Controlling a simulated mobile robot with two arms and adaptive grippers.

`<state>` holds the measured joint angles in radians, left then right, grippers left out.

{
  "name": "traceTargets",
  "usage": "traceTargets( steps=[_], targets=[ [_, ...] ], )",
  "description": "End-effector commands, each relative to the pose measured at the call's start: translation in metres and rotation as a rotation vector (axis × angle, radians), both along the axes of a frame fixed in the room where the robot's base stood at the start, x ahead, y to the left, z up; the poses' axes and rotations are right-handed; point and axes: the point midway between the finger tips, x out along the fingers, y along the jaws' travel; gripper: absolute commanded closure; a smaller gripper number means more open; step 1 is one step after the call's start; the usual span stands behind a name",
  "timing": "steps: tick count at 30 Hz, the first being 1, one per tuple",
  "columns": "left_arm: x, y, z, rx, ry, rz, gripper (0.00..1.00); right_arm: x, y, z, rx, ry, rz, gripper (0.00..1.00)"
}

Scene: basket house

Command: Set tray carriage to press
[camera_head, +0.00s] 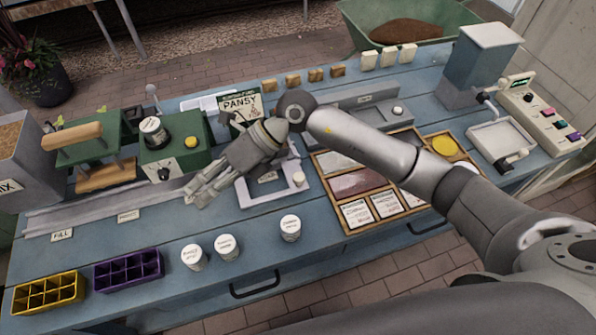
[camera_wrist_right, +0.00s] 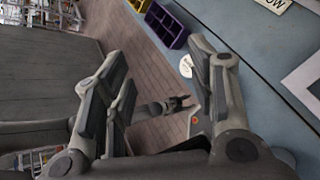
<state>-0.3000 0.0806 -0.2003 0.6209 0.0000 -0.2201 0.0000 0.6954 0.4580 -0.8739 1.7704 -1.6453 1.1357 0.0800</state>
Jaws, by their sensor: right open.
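A white open frame (camera_head: 272,201), which looks like the tray carriage, sits at the right end of the grey rail (camera_head: 95,212) on the blue bench. Part of it shows in the right wrist view (camera_wrist_right: 306,80). The green press (camera_head: 92,150) with a wooden roller handle stands behind the rail's left part. My right gripper (camera_head: 193,196) is open and empty, above the rail and left of the frame; its spread fingers show in the wrist view (camera_wrist_right: 160,72). A small gripper-like part (camera_wrist_right: 172,104), probably my left gripper, shows there; its jaws are unclear.
Yellow (camera_head: 46,292) and purple (camera_head: 128,269) cell trays lie at the front left. Three white canisters, one of them at the right (camera_head: 290,228), stand along the front. A wooden seed tray (camera_head: 345,216) lies right of the frame. A PANSY sign (camera_head: 241,105) stands behind my arm.

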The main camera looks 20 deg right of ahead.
Motion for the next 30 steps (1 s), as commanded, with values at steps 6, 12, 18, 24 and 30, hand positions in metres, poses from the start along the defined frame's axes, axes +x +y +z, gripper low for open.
traceTargets(
  steps=[6,12,18,24,30],
  targets=[
    [0.0,0.0,0.001,0.001,-0.001,0.0,0.6,0.039,-0.103,-0.045,-0.546,-0.097,0.062,0.49],
    [0.0,0.0,0.002,0.001,-0.001,0.001,0.6,0.064,-0.181,-0.045,-0.876,-0.11,0.043,0.49],
    [0.0,0.0,0.004,0.001,-0.001,0.001,0.6,0.069,-0.204,-0.045,-0.971,-0.102,0.032,0.49],
    [0.0,0.0,0.014,0.001,0.0,0.001,0.6,0.067,-0.204,-0.072,-0.969,-0.1,0.033,0.49],
    [0.0,0.0,0.025,0.0,0.0,0.001,0.6,0.067,-0.203,-0.111,-0.967,-0.099,0.034,0.49]
  ],
)
